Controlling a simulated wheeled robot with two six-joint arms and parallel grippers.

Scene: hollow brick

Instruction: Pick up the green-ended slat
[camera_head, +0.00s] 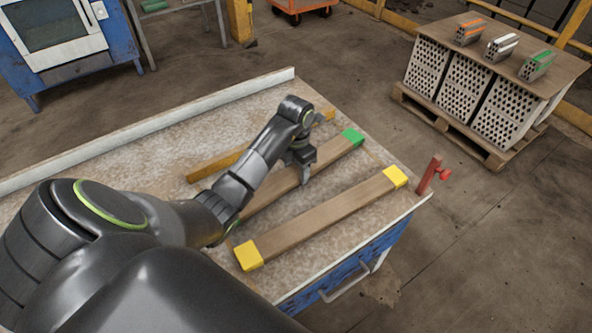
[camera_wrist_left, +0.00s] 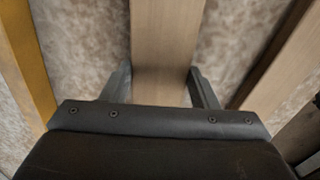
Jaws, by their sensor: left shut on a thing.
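The green-ended slat (camera_head: 330,157) is a long wooden bar with a green far end, lying on the speckled workbench top (camera_head: 345,218). My left gripper (camera_head: 304,176) is shut on it around its middle, behind the green end. The slat's near end is hidden behind my left arm. In the left wrist view the bare wood of the slat (camera_wrist_left: 167,40) runs between the two fingers of the left gripper (camera_wrist_left: 162,85). I cannot tell whether the slat is lifted off the bench. My right gripper is not in view.
A yellow-ended slat (camera_head: 322,216) lies in front, and a yellow-brown bar (camera_head: 215,164) lies behind. A red clamp (camera_head: 430,175) stands at the bench's right corner. A pallet of hollow bricks (camera_head: 468,85) with coloured bricks on top stands at the back right.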

